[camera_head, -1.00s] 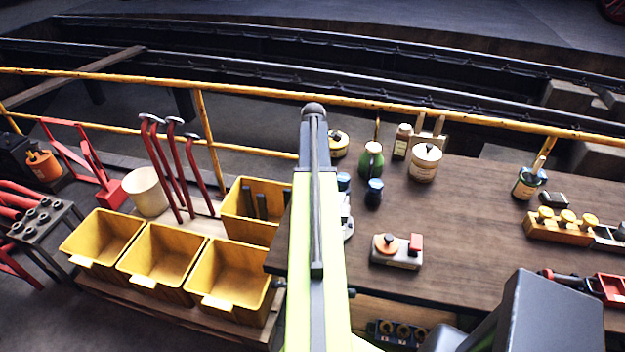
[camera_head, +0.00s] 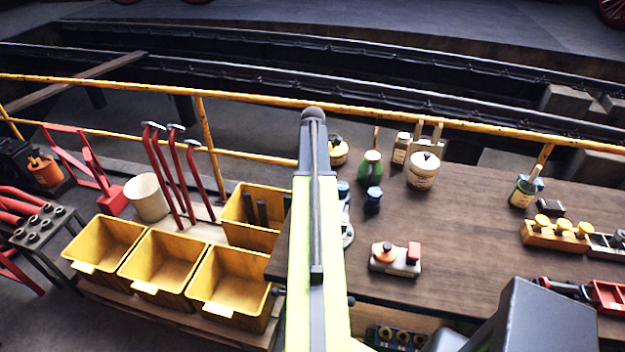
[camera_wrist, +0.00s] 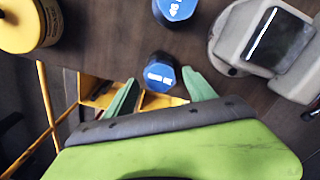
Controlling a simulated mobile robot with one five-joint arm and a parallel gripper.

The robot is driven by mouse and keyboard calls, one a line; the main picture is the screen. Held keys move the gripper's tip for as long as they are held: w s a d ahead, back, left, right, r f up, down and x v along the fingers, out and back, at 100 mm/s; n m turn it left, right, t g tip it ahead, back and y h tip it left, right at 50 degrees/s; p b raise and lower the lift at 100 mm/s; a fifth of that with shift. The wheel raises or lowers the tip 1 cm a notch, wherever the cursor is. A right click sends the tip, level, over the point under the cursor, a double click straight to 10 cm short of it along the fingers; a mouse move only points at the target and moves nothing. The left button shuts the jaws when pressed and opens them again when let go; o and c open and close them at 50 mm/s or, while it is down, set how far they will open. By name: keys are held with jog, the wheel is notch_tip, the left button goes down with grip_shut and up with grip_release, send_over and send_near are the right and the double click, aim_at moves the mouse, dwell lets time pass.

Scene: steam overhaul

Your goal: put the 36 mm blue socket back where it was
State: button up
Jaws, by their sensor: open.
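Two blue sockets stand on the dark wooden bench. In the wrist view one socket (camera_wrist: 160,72) lies at the gap between my green fingertips; its white mark is too small to read. The other socket (camera_wrist: 175,8) is at the top edge, with a mark that looks like 40, turned over. In the head view one socket (camera_head: 373,199) stands right of my arm, and another (camera_head: 343,188) shows partly behind it. I cannot read 36 on either. My gripper (camera_wrist: 160,78) is open, its fingers apart around the nearer socket's lower side, and does not visibly grip it. My arm hides it in the head view.
A yellow-lidded tin (camera_wrist: 30,25) and a grey device with a dark screen (camera_wrist: 265,38) flank the sockets. A green bottle (camera_head: 370,170) and a white tub (camera_head: 423,170) stand behind. Yellow bins (camera_head: 230,285) are left. The bench right of centre (camera_head: 465,220) is clear.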

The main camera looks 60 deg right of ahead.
notch_tip(320, 180, up, 10)
jog(key=p, duration=0.8)
jog(key=shift+f, duration=0.15)
jog(key=shift+a, duration=0.1)
jog(key=w+a+m, duration=0.2)
jog(key=w+a, duration=0.4)
jog(key=a, duration=0.5)
jog(key=w+a+m, duration=0.1)
jog(key=w+a, duration=0.4)
jog(key=a, duration=0.5)
jog(key=w+a+m, duration=0.2)
jog(key=w+a, duration=0.4)
jog(key=a, duration=0.5)
jog(key=s+a+m, duration=0.1)
jog(key=a+m, duration=0.3)
jog(key=a, duration=2.3)
jog(key=shift+s+a+m, duration=0.15)
jog(key=shift+s+m, duration=0.15)
